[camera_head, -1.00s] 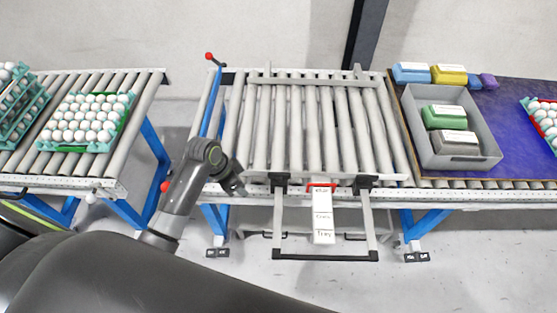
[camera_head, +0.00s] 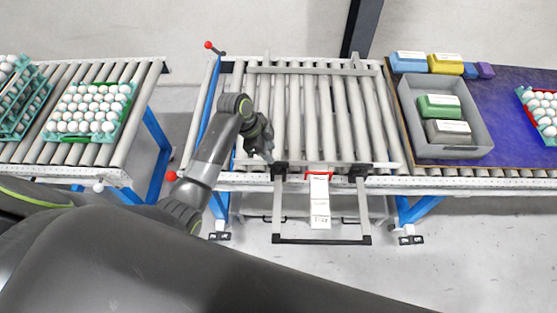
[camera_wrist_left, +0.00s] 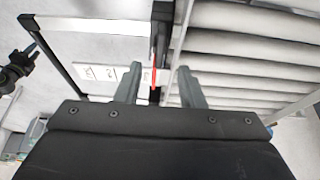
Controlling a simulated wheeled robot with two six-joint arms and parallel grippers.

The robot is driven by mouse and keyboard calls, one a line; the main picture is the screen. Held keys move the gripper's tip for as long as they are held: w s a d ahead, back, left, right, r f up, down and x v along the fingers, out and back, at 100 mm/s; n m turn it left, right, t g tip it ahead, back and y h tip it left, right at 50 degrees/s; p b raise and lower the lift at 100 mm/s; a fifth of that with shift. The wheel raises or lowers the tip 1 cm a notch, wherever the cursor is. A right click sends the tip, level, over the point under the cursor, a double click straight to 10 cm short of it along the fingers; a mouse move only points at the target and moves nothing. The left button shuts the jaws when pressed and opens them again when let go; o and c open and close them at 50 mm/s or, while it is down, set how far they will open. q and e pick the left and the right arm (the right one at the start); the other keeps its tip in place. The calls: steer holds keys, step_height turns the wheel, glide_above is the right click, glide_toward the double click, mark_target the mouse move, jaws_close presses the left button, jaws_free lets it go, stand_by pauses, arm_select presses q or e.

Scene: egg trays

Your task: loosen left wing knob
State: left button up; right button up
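The left black wing knob (camera_head: 279,169) appears to be the dark clamp on the front rail, where the left bar of the pull-out frame meets it. Its wings are too small to make out. My left gripper (camera_head: 268,154) is just behind and left of it in the head view, over the rollers' front-left corner. In the left wrist view my left gripper (camera_wrist_left: 158,78) is open, its two grey fingers apart with nothing held. A dark part with a red strip (camera_wrist_left: 154,76) shows between and beyond the fingers. Whether they touch the knob cannot be told. My right gripper is not in view.
The right black knob (camera_head: 359,171) sits on the same rail. A white label strip (camera_head: 320,205) hangs between them above the black frame bar (camera_head: 322,241). Red-ball levers (camera_head: 172,176) stand at left. A grey crate (camera_head: 409,112) is on the right. The rollers are empty.

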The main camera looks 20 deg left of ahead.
mark_target(278, 163)
arm_select(q)
steer(key=x, duration=0.7)
steer(key=shift+f+p, duration=0.3)
jaws_close()
